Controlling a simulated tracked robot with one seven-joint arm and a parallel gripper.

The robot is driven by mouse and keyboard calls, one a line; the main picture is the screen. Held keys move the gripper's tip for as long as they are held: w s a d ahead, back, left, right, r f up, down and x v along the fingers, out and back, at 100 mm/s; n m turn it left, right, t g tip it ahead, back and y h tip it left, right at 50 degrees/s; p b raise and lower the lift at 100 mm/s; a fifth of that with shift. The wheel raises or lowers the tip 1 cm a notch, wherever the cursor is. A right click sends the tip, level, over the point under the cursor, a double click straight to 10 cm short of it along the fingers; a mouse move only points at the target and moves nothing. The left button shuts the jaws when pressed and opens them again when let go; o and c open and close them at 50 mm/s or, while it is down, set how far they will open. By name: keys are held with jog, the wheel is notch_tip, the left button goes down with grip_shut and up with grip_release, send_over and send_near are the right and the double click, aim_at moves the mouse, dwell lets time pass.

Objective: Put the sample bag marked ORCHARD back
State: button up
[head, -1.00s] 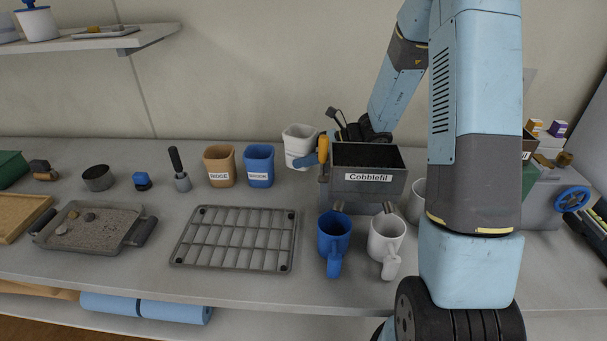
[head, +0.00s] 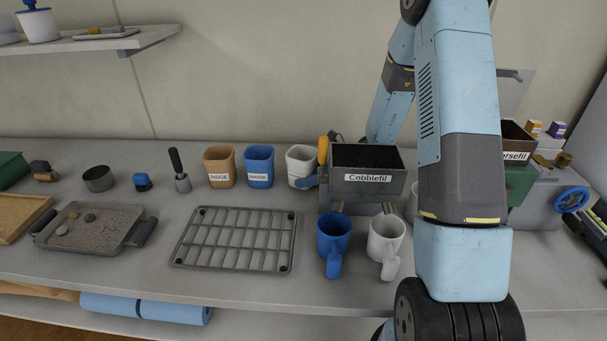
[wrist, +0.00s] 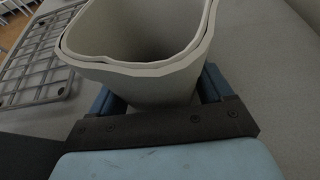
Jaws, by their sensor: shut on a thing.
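A white sample bag (head: 299,160) stands upright at the right end of a row with a tan bag (head: 219,166) and a blue bag (head: 259,166). Its label is too small to read surely; the tan one seems to read RIDGE. My gripper (head: 307,182) is shut on the white bag, mostly hidden behind the Cobblefil box. The wrist view shows the open-topped bag (wrist: 150,85) between my blue fingers (wrist: 160,103). The bag is at or just above the bench top; I cannot tell if it touches.
A grey rack (head: 235,240) lies before the bags.

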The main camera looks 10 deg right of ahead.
jog(key=o, duration=1.1)
jog(key=shift+f, duration=0.1)
jog(key=v, duration=1.2)
